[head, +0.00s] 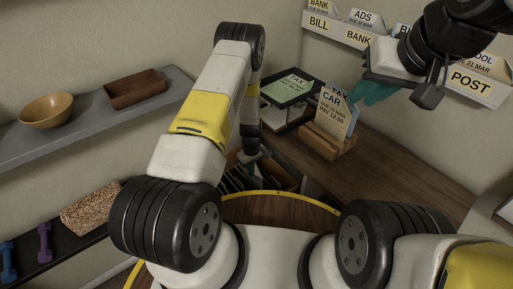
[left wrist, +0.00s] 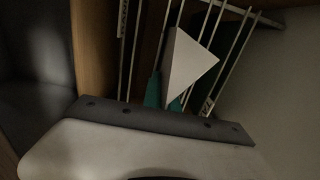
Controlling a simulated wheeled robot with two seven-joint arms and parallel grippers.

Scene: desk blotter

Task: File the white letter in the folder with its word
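In the left wrist view, a white letter (left wrist: 188,62) stands tilted among the dividers of a file drawer. Its word is not readable. My left gripper (left wrist: 166,92) has its teal fingers on either side of the letter's lower end and looks shut on it. In the head view my left gripper (head: 248,160) is low at the drawer with the folders (head: 236,178), mostly hidden by my arm. The folder labels are mostly hidden; partial lettering shows. My right gripper (head: 372,90) is beside the upright CAR card (head: 335,112); its finger gap is unclear.
A wooden holder (head: 326,146) bears the CAR card, with a TAX card behind it. A black stand (head: 288,90) with a green TAX paper is left of it. Wall racks (head: 335,34) hold BILL, BANK, ADS and POST labels. The desk's front right (head: 400,180) is clear.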

